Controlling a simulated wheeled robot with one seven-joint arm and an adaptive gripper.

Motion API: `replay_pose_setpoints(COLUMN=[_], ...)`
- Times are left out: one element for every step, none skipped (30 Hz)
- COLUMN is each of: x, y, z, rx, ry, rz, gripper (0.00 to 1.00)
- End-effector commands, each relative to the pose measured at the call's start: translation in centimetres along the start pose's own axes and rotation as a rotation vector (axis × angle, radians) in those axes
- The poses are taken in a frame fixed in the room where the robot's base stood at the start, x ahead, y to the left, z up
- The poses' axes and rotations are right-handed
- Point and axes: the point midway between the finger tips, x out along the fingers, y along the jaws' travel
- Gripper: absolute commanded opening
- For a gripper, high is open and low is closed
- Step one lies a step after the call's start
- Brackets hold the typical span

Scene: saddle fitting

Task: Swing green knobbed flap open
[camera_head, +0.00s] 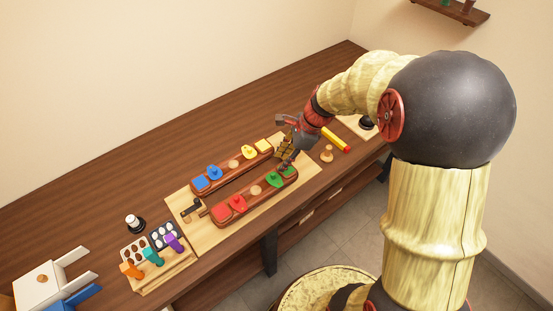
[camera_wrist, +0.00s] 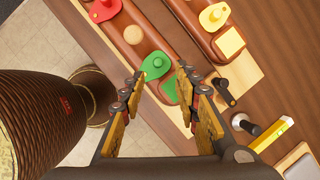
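The green knobbed flap (camera_wrist: 155,65) is a teardrop plate with a round knob, lying on top of a reddish-brown wooden bar (camera_head: 255,190). It also shows in the head view (camera_head: 273,179). A green square patch (camera_wrist: 171,88) lies beside it at the bar's end, uncovered in the wrist view. My gripper (camera_wrist: 160,77) is open and empty, its two fingertips on either side of the view of the flap and patch. In the head view my gripper (camera_head: 287,158) hangs over the right end of the bars. I cannot tell whether a finger touches the flap.
The same bar carries a red flap (camera_head: 238,203) and a wooden knob. A parallel bar behind carries blue (camera_head: 214,172) and yellow (camera_head: 249,152) flaps. Bare table lies behind the bars.

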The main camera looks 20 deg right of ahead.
Motion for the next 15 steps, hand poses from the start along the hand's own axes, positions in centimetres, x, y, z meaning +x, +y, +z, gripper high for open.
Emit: replay_pose_setpoints(x=[0.0,0.0,0.0,0.0,0.1,0.2,0.4,0.6,1.0,1.4,1.8,2.4,2.9,3.4,4.1], y=[0.0,0.0,0.0,0.0,0.0,0.0,0.0,0.0,0.0,0.1,0.1,0.1,0.1,0.1,0.1], z=[0.1,0.1,0.1,0.1,0.1,0.1,0.1,0.1,0.1,0.0,0.0,0.0,0.0,0.0,0.0], rx=[0.048,0.073,0.100,0.115,0.128,0.139,0.143,0.146,0.147,0.146,0.145,0.145,0.145,0.145,0.145], ry=[-0.003,-0.004,-0.004,-0.003,-0.003,-0.003,-0.003,-0.003,-0.002,-0.002,-0.002,-0.002,-0.002,-0.002,-0.002], rz=[-0.001,-0.003,-0.004,-0.004,-0.004,-0.003,-0.003,-0.002,-0.001,-0.001,-0.001,-0.001,-0.001,-0.001,-0.001], gripper=[0.31,0.31,0.31,0.31,0.31,0.31,0.31,0.31,0.31,0.31,0.31,0.31,0.31,0.31,0.31])
